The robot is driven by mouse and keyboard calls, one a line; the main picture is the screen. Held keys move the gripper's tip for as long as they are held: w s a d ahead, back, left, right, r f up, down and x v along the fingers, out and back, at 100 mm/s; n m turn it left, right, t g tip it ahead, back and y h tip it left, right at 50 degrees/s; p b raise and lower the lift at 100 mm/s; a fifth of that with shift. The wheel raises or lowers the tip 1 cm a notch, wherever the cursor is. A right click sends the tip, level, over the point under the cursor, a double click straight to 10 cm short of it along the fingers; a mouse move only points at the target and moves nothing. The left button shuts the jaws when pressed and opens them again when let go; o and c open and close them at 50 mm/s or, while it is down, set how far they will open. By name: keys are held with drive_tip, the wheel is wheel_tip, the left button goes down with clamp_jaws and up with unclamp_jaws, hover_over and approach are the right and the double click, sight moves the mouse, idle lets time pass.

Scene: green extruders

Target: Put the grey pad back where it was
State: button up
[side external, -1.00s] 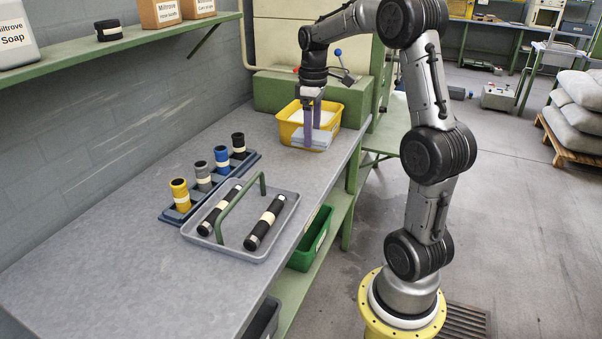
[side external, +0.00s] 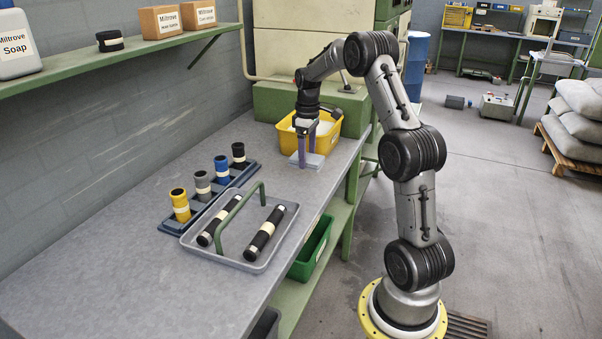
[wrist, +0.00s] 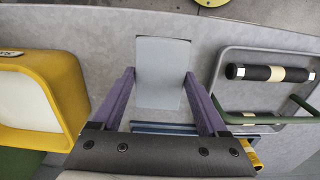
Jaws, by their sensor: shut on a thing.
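The grey pad (side external: 307,160), a flat light-grey slab, is level between my purple fingers in front of the yellow bin, low over or on the bench; I cannot tell whether it touches the bench. In the wrist view the pad (wrist: 162,72) spans between the fingertips. My gripper (side external: 308,157) points down and is shut on the pad. It also shows in the wrist view (wrist: 160,76), with a fingertip at each side of the pad.
The yellow bin (side external: 331,132) stands close behind. A grey tray (side external: 270,259) with a green handle (side external: 240,217) and two black rollers is nearer the camera. A blue rack (side external: 170,227) of several coloured tubes sits beside it. Bench between is clear.

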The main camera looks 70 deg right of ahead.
hover_over(301, 182)
wheel_tip(301, 182, down, 6)
drive_tip(key=shift+s+a+r, duration=0.1)
drive_tip(key=shift+r, duration=0.05)
drive_tip(key=shift+f, duration=1.6)
drive_tip(key=shift+f, duration=0.2)
drive_tip(key=o, duration=1.1)
drive_tip(key=shift+r, duration=0.15)
